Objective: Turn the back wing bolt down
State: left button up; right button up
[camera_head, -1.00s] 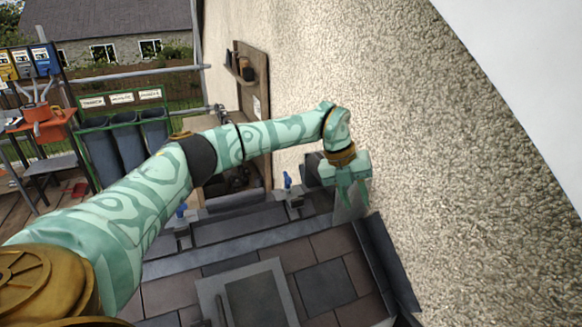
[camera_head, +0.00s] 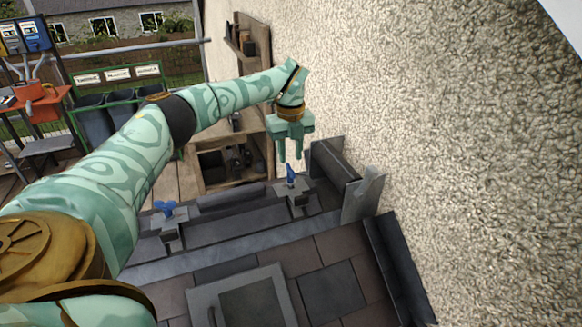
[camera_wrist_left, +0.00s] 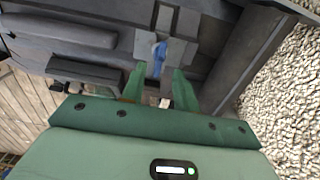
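A blue wing bolt (camera_head: 291,174) stands upright on a grey clamp plate (camera_head: 294,197) near the rough wall. A second blue wing bolt (camera_head: 165,209) stands on another clamp at the left. My left gripper (camera_head: 290,158) points down just above the bolt nearer the wall. Its two fingers are apart with nothing gripped. In the left wrist view, the blue bolt (camera_wrist_left: 160,52) shows at the gap between the open fingertips (camera_wrist_left: 160,75); whether they overlap it in height is unclear. My right gripper is not in view.
The rough wall (camera_head: 420,150) rises close on the right. A grey upright metal piece (camera_head: 362,195) stands right of the bolt. Slate tiles (camera_head: 332,290) and a framed grey panel (camera_head: 250,305) lie in front. A wooden shelf (camera_head: 235,172) stands behind.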

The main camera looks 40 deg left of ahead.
aim_at(291, 168)
pick_arm(q)
notch_tip(291, 168, down, 3)
jog(key=shift+s+f, duration=0.1)
jog(key=shift+f, duration=0.6)
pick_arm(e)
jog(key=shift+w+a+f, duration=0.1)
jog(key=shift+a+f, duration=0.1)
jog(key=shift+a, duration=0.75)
pick_arm(q)
grip_shut()
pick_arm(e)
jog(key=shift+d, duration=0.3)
pick_arm(q)
jog(key=shift+r, duration=0.1)
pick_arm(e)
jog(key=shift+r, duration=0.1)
